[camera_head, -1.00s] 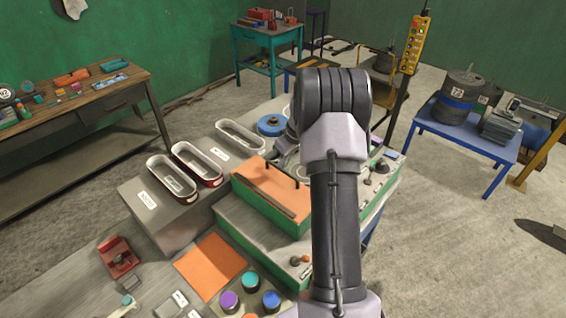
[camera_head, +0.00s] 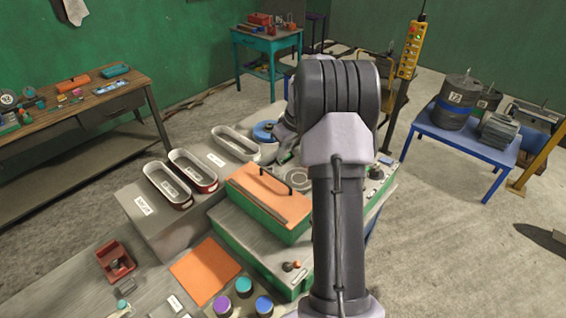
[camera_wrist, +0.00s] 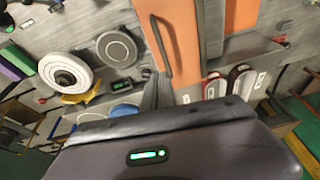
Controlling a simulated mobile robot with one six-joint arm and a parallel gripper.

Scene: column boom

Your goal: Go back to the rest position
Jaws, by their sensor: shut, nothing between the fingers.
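My gripper (camera_wrist: 155,92) shows in the wrist view as a dark body with a green light and narrow grey fingers, shut and empty. In the head view only a bit of it (camera_head: 287,153) shows beside my arm; the rest is hidden. It is above the bench, near the orange-topped green box (camera_head: 258,196) with a dark bar handle. This orange top also shows in the wrist view (camera_wrist: 185,60), apart from the fingers. No rest position is marked in these frames.
White-lined oval trays (camera_head: 168,183) stand on a grey block to the left. An orange mat (camera_head: 205,270) and several coloured-lid jars (camera_head: 243,286) lie in front. A blue table (camera_head: 465,142) with drums stands right, beside open floor.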

